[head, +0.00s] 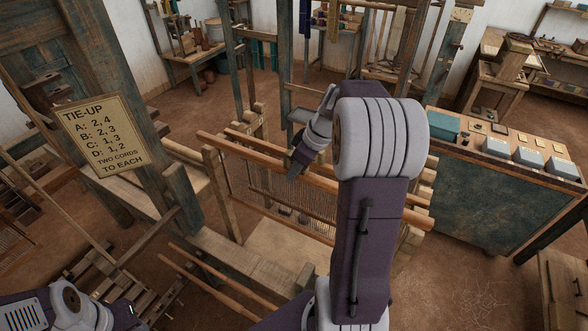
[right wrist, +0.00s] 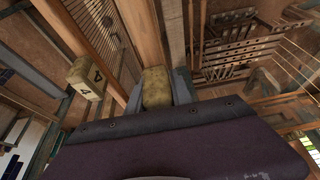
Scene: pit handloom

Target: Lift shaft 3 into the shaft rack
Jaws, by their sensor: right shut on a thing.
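My right gripper (head: 296,168) reaches down to the long wooden bars of a shaft frame with hanging heddles (head: 270,187) in the head view. In the right wrist view the gripper (right wrist: 156,92) is shut on a worn yellowish block (right wrist: 156,88), beside a long wooden bar (right wrist: 142,28). No number shows on the held block, so I cannot tell which shaft it belongs to. A similar block marked 4 (right wrist: 86,78) is to its left, outside the fingers. My right arm hides part of the frame. Only part of my left arm shows at the lower left; its gripper does not.
Wooden posts with stepped pegs (head: 252,125) stand behind the bars. A tie-up sign (head: 104,133) hangs on a loom post at left. A green side bench (head: 470,190) with several small boxes stands at right. Open floor (head: 470,285) lies at lower right.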

